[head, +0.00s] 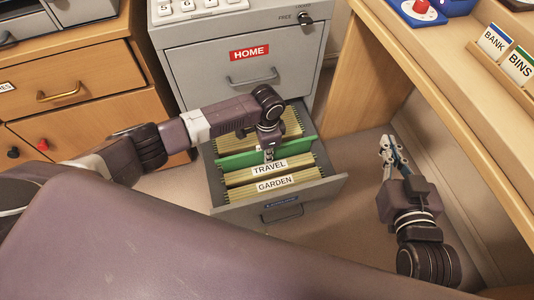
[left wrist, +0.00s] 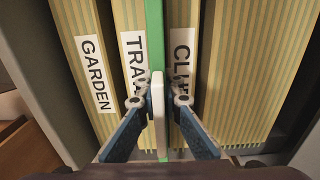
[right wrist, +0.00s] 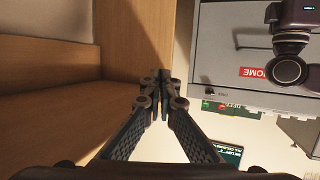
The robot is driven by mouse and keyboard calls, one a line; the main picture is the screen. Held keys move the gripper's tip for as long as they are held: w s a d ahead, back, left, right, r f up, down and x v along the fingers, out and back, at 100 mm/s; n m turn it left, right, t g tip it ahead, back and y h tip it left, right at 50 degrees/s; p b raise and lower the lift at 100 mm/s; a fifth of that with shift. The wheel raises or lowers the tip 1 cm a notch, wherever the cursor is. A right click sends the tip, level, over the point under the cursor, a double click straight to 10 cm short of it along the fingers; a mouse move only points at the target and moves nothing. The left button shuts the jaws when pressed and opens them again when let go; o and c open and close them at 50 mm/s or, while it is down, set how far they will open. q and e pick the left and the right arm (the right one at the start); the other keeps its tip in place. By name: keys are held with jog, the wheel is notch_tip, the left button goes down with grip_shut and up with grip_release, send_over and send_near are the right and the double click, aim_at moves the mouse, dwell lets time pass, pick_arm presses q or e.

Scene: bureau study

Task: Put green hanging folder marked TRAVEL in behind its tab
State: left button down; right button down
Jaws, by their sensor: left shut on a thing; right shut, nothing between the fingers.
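The green folder (head: 236,160) is in the open lower drawer, its long edge running across it directly behind the TRAVEL tab (head: 268,169). My left gripper (head: 268,153) is shut on the white piece at the folder's top edge. The left wrist view shows the green folder (left wrist: 154,38) between the partly covered TRAVEL tab (left wrist: 134,62) and a tab starting "CL" (left wrist: 182,62). How deep the folder sits is hard to tell. My right gripper (head: 392,152) is shut and empty, away to the right of the drawer.
The GARDEN tab (head: 275,184) stands in front of TRAVEL, among tan folders. The cabinet's HOME drawer (head: 249,55) is shut above. A wooden desk (head: 440,95) on the right holds BANK (head: 494,41) and BINS (head: 519,68) cards. Wooden drawers (head: 75,85) stand left.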

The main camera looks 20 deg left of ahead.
pick_arm(q)
jog(key=shift+f, duration=0.25)
jog(key=c, duration=2)
grip_release()
pick_arm(e)
jog(key=shift+w+a+r+t, duration=0.1)
jog(key=shift+r+t, duration=0.1)
jog(key=shift+r, duration=0.15)
jog(key=shift+w+a+r+t, duration=0.1)
jog(key=shift+r+t, duration=0.1)
jog(key=shift+r, duration=0.15)
pick_arm(q)
jog(key=shift+s, duration=0.1)
notch_tip(320, 180, up, 12)
jog(key=shift+r, duration=0.1)
